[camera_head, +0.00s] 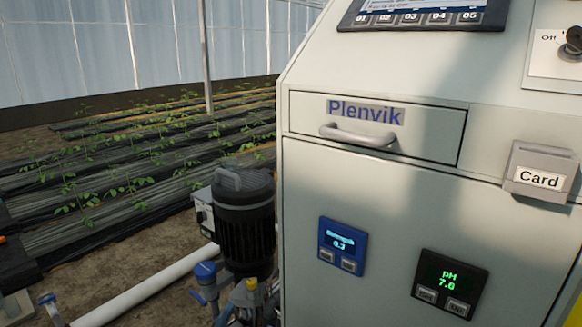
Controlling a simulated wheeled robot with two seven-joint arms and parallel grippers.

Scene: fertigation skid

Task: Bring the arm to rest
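Neither of my grippers shows in the head view, and no part of my arms can be seen. A light grey control cabinet (345,200) fills the right half of the view. Its drawer labelled Plenvik (440,133) is shut, with a curved handle (358,135) on its front. A card holder (540,172) marked Card sits on the right. A blue meter (342,246) reads what looks like 0.3, and a black pH meter (450,284) reads 7.6.
A display panel (425,15) with numbered buttons and a rotary switch (572,42) are at the top. A black pump motor (245,225) and a white pipe (150,293) stand left of the cabinet. Rows of seedlings (110,170) lie behind.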

